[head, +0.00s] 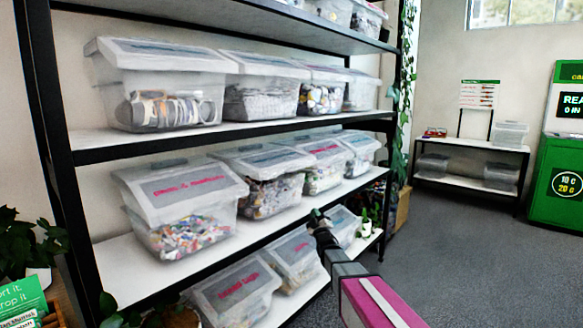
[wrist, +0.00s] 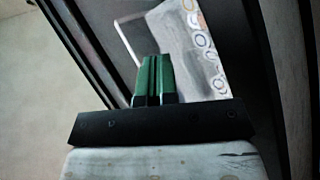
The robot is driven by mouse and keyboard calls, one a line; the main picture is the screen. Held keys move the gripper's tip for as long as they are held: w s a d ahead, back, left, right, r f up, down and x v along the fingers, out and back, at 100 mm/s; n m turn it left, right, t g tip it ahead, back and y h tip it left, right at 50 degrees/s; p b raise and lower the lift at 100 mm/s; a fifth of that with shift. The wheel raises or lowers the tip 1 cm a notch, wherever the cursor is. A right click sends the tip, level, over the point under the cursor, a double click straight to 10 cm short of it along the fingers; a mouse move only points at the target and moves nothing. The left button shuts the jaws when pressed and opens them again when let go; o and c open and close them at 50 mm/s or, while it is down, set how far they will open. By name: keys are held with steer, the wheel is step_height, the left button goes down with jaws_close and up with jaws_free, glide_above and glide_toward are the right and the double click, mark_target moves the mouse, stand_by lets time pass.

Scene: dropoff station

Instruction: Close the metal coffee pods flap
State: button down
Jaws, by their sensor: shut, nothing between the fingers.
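Clear plastic bins with sloped lid flaps stand in rows on the shelf; the labels are too blurred to tell which one is for metal coffee pods. My gripper (head: 319,217) is in front of the lower shelves, close to the bottom-row bin (head: 344,227), which it partly hides. In the wrist view my green fingers (wrist: 157,78) are together and empty. Behind them is a pale, tilted panel (wrist: 205,60) with ring-shaped marks along its right side. I cannot tell whether the fingers touch it.
The black-framed shelf (head: 290,212) holds several bins, including a middle-row bin with a pink label (head: 182,207). Plants stand at its right end and lower left. A low table (head: 470,143) and a green machine (head: 560,150) are at the right. The grey floor (head: 450,240) between is clear.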

steer(key=s+d+f+m+g+h, duration=0.3)
steer(key=s+d+f+m+g, duration=0.15)
steer(key=f, duration=0.35)
steer(key=s+d+f+m+g+h, duration=0.3)
steer(key=s+d+f+g, duration=0.15)
steer(key=f+g, duration=0.2)
steer(key=s+d+f+m+g+h, duration=0.1)
steer(key=s+d+f+m+g, duration=0.2)
steer(key=s+f, duration=0.45)
step_height(320, 180, up, 53)
steer(key=n+g+y, duration=0.5)
steer(key=n, duration=0.3)
glide_above(288, 171)
steer(key=s+d, duration=0.4)
steer(key=d, duration=0.1)
steer(key=x, duration=1)
steer(key=shift+w+d, duration=0.1)
steer(key=shift+d, duration=0.05)
